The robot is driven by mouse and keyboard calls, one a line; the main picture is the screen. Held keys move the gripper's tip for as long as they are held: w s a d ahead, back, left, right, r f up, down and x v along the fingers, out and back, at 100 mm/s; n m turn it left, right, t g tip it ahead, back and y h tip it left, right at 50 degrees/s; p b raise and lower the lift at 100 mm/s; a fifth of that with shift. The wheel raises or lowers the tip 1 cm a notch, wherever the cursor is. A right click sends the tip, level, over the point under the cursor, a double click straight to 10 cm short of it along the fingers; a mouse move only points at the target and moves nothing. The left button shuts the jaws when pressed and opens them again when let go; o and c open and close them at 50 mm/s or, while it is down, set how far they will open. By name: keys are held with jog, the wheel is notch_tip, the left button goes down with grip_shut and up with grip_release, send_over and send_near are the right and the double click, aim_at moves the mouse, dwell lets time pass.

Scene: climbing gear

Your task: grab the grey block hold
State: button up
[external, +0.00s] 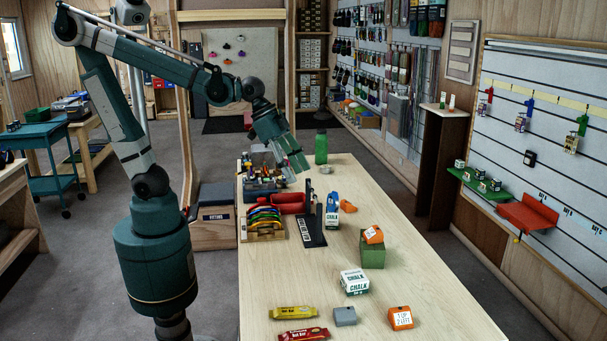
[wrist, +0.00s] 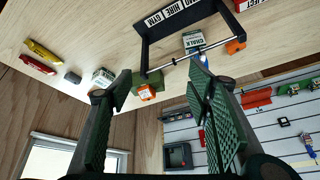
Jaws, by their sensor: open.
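The grey block hold (external: 345,316) is a small grey block lying on the light wood table (external: 270,290) near its front edge, between a red and a yellow bar on its left and an orange block on its right. It also shows small at the upper left of the wrist view (wrist: 73,77). My gripper (external: 291,158) is over the far part of the table, well away from the grey hold. In the wrist view its two green-padded fingers (wrist: 165,100) are wide apart, with nothing held between them.
Near the hold are the orange labelled block (external: 401,318), a yellow bar (external: 293,312), a red bar (external: 303,334) and a white chalk box (external: 354,282). A green box (external: 373,254) carries an orange block (external: 373,234). A black stand (external: 310,225) and colourful rack (external: 263,223) stand farther back.

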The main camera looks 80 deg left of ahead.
jog(key=w+d+f+m+g+h, duration=0.1)
jog(key=w+d+f+m, duration=0.15)
jog(key=d, duration=0.65)
jog(key=w+d+f+m+g+h, duration=0.15)
jog(key=w+d+m, duration=0.25)
jog(key=d, duration=0.6)
jog(key=m+g+b, duration=0.1)
jog(key=m+g, duration=0.2)
jog(key=m, duration=0.2)
send_near(345, 312)
jog(key=shift+s+d+f+m+t, duration=0.25)
jog(key=shift+s+d+f, duration=0.05)
jog(key=shift+f, duration=0.2)
jog(key=shift+y, duration=0.25)
jog(key=shift+x, duration=1.25)
jog(key=shift+d+f, duration=0.1)
jog(key=shift+f, duration=0.05)
jog(key=shift+b+x, duration=0.7)
jog(key=shift+x, duration=1.75)
jog(key=shift+w+d, duration=0.1)
jog(key=shift+c, duration=0.2)
